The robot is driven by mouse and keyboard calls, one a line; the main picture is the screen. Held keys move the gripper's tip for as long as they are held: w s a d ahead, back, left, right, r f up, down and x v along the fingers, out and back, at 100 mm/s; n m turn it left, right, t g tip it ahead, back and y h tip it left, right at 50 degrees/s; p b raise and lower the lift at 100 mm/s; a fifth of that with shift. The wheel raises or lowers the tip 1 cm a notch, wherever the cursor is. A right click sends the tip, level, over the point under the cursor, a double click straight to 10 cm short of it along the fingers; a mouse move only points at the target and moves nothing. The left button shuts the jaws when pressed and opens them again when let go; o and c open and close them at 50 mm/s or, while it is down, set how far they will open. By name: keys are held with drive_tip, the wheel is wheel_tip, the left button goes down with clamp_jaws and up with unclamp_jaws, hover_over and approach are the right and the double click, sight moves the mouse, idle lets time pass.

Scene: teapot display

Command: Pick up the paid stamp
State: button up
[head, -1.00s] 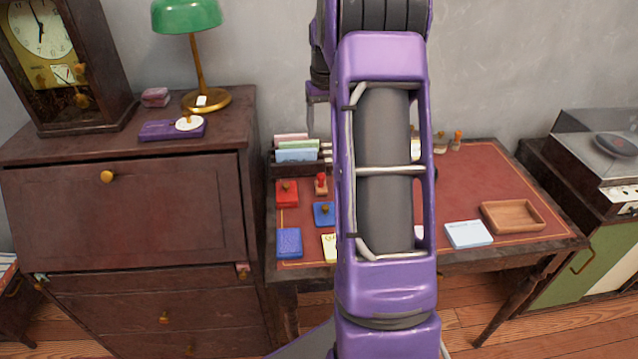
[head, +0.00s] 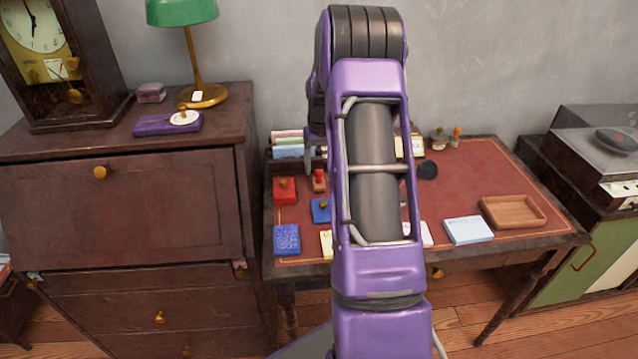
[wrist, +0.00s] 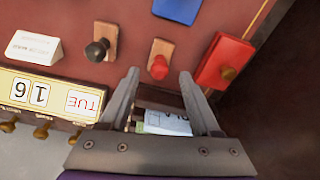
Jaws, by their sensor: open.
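A small stamp with a red knob on a wooden base stands on the red desk top, in the head view (head: 319,181) and ahead of my fingertips in the wrist view (wrist: 159,60). A similar stamp with a black knob stands left of it in the wrist view (wrist: 98,44); its dark knob shows in the head view (head: 427,170). No "paid" lettering is readable on either. My gripper (wrist: 158,78) is open and empty above the desk's back, apart from both stamps. In the head view my arm hides most of it.
A letter rack with cards (wrist: 165,122) lies below my open fingers. A calendar (wrist: 45,95) is left of them. A red box (wrist: 222,62) and a blue pad (wrist: 177,9) are close by.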

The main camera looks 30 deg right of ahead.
sight(319, 170)
wheel_tip(319, 170, down, 3)
drive_tip(key=shift+w+d+f, duration=0.1)
drive_tip(key=shift+w+f, duration=0.05)
drive_tip(key=shift+f, duration=0.05)
clamp_jaws()
drive_tip(key=shift+r, duration=0.1)
